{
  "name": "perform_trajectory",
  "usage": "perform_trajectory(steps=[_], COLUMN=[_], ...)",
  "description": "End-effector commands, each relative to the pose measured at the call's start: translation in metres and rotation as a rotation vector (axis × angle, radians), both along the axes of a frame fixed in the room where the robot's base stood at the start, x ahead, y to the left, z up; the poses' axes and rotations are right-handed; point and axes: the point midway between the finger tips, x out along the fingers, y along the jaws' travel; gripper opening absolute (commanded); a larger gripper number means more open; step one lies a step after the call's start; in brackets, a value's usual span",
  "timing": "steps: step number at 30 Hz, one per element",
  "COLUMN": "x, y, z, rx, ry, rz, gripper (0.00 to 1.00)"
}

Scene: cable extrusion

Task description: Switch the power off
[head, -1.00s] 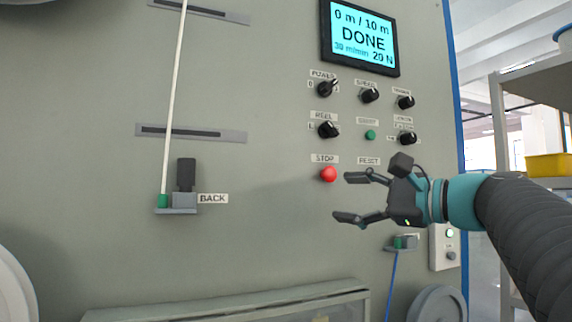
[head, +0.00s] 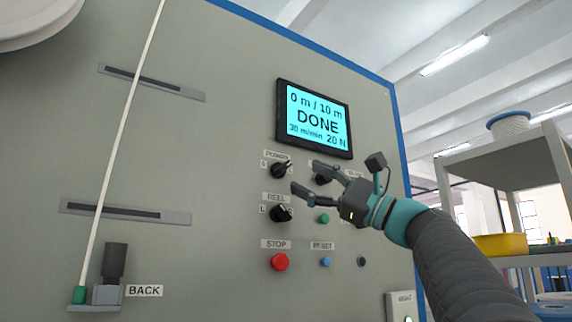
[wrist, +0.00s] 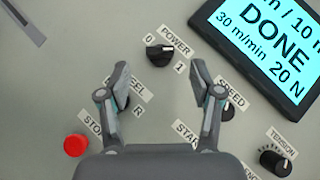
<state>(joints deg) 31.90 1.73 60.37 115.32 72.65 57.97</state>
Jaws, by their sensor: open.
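The black power knob (head: 281,170) sits on the grey panel below the screen, under a POWER label. Its pointer appears turned up and right, towards the 1 side. In the wrist view the knob (wrist: 159,55) is ahead of the fingertips, roughly centred between them, with 0 and 1 marked beside it. My gripper (head: 305,176) is open and empty, in front of the panel just right of the knob in the head view. It also shows in the wrist view (wrist: 160,73), fingers apart and not around the knob. The screen (head: 316,118) reads DONE, 0 m / 10 m.
The reel knob (head: 281,213) is just below the power knob. The red stop button (head: 279,262), blue reset button (head: 325,262) and green start button (head: 323,218) are lower down. The speed knob (head: 322,179) is partly hidden by my gripper. A shelf (head: 500,165) stands at right.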

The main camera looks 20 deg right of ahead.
Motion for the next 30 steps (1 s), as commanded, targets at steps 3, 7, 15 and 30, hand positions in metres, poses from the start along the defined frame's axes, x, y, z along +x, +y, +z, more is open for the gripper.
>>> perform_trajectory(steps=[3,7,15,30], x=[0.011,0.022,0.031,0.032], y=[0.017,0.029,0.042,0.043], z=[0.013,0.022,0.031,0.030], rx=[0.000,0.000,-0.001,-0.001], ry=[-0.001,0.000,0.000,0.000], rz=[0.005,0.002,0.000,-0.001], gripper=[0.65,0.65,0.65,0.10])
